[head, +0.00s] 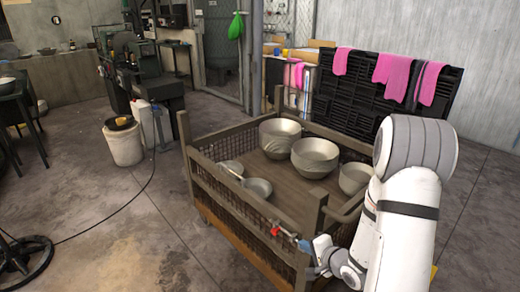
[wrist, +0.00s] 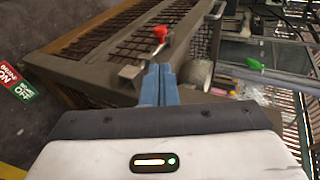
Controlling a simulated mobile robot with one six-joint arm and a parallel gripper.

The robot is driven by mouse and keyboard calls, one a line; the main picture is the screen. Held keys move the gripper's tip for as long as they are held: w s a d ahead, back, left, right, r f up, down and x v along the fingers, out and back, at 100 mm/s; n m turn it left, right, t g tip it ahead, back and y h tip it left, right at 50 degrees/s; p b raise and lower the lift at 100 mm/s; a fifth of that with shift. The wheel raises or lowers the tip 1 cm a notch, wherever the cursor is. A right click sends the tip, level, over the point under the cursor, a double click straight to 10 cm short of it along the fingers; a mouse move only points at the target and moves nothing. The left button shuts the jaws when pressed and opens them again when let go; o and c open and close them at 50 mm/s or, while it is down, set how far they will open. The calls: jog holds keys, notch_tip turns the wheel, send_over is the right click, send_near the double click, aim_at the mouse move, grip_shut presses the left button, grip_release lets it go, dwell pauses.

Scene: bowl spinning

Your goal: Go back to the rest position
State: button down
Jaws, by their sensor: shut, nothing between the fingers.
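My gripper (head: 318,246) is at the near right corner of the wire-sided cart (head: 236,196), low and outside its side wall. In the wrist view its two blue fingers (wrist: 158,84) are pressed together with nothing between them. My white arm comes down from the right in the head view. A red-handled part (head: 276,231) is on the cart's side just left of the gripper; it also shows beyond the fingertips in the wrist view (wrist: 161,33). Whether the fingertips touch the cart cannot be told.
Several metal bowls stand in the cart, including a large one (head: 280,138) and a small one (head: 257,188). A black crate (head: 385,90) with pink cloths (head: 396,72) stands behind. A white bucket (head: 124,145) is at left. Open floor (head: 120,225) lies left of the cart.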

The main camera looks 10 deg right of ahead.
jog(key=s+d+r+n+g+h+p, duration=0.1)
jog(key=s+r+n+g+h+p, duration=0.2)
jog(key=r, duration=0.6)
jog(key=s+d+r+n+h+p, duration=0.1)
jog(key=d+r+n+h+p, duration=0.3)
jog(key=r, duration=0.6)
jog(key=s+a+r+n+g+p, duration=0.2)
jog(key=s+a+r+p, duration=0.1)
jog(key=s+a+r, duration=0.2)
jog(key=s+a+r+n+g+y+p, duration=0.1)
jog(key=s+a+r+n+g+p, duration=0.2)
jog(key=s+r, duration=0.7)
jog(key=shift+s+a+g+y+p, duration=0.3)
jog(key=shift+s+a+p, duration=0.35)
jog(key=shift+s+a, duration=0.45)
jog(key=shift+s+d, duration=0.1)
jog(key=shift+d, duration=0.1)
